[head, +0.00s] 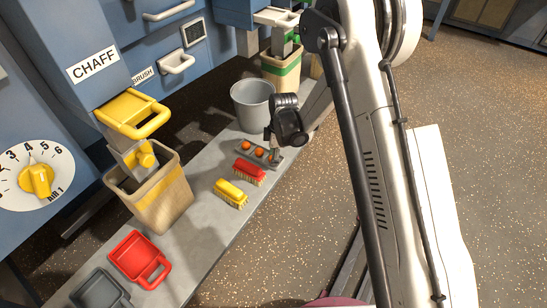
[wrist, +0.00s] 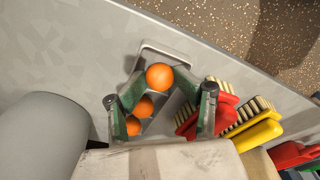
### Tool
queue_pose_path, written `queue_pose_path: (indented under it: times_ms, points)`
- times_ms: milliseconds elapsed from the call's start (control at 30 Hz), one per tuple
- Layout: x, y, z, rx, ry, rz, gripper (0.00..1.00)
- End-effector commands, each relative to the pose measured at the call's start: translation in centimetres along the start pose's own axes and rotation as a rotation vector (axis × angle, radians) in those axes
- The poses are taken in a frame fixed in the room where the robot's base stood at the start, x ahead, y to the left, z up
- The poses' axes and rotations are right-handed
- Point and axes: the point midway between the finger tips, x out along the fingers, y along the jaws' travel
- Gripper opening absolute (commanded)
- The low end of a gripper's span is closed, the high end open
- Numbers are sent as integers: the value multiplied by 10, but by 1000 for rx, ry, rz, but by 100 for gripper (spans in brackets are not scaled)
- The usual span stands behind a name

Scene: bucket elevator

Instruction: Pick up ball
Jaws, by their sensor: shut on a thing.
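Several orange balls lie in a row in a small grey tray (head: 268,163) on the bench. My gripper (wrist: 160,78) is over one end of the row, with its fingers on either side of the end ball (wrist: 159,77) and shut on it. In the wrist view two more balls, a middle one (wrist: 144,107) and a farther one (wrist: 133,125), show between the finger linkages. In the head view balls show at the tray, one of them at its left end (head: 245,145). The held ball appears to be still at the tray; clearance is hard to tell.
A grey bucket (head: 252,104) stands close behind the tray. A red brush (head: 249,172) and a yellow brush (head: 230,193) lie in front. A wooden-coloured bin (head: 160,205) and a red scoop (head: 138,260) are farther along the narrow bench.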

Motion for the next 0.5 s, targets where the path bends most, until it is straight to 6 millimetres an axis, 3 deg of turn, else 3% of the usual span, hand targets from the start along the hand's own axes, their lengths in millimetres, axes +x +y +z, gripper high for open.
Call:
queue_pose_path:
  times_ms: [33, 100, 300, 500]
  points:
    - [-3, 1, 0, 0, 0, 3, 14]
    - [-9, 1, -1, 0, 0, 3, 0]
    - [-41, 0, -5, 0, 0, 1, 0]
    - [-63, -38, -22, -3, 0, 1, 0]
